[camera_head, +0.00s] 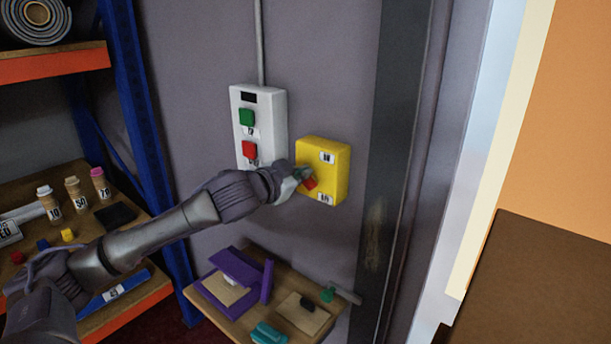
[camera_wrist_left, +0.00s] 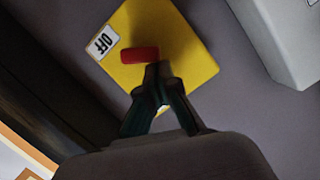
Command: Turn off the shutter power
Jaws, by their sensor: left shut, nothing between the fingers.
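A yellow switch box (camera_head: 335,160) is on the grey wall, with one white label near its top and another near its bottom. In the left wrist view the yellow box (camera_wrist_left: 190,45) shows a label reading OFF (camera_wrist_left: 103,42). A red switch handle (camera_head: 310,183) sits on the box front; in the wrist view the red handle (camera_wrist_left: 140,54) points toward the OFF label. My left gripper (camera_head: 301,174) is shut and empty, its tips at the handle, seemingly touching it; fingers (camera_wrist_left: 157,75) hide part of it. My right gripper is not in view.
A white control box (camera_head: 270,122) with green and red buttons is just left of the yellow box. Below is a small wooden shelf (camera_head: 230,313) with a purple holder (camera_head: 240,275). A blue-framed rack (camera_head: 140,120) stands at left, a dark door post (camera_head: 393,130) at right.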

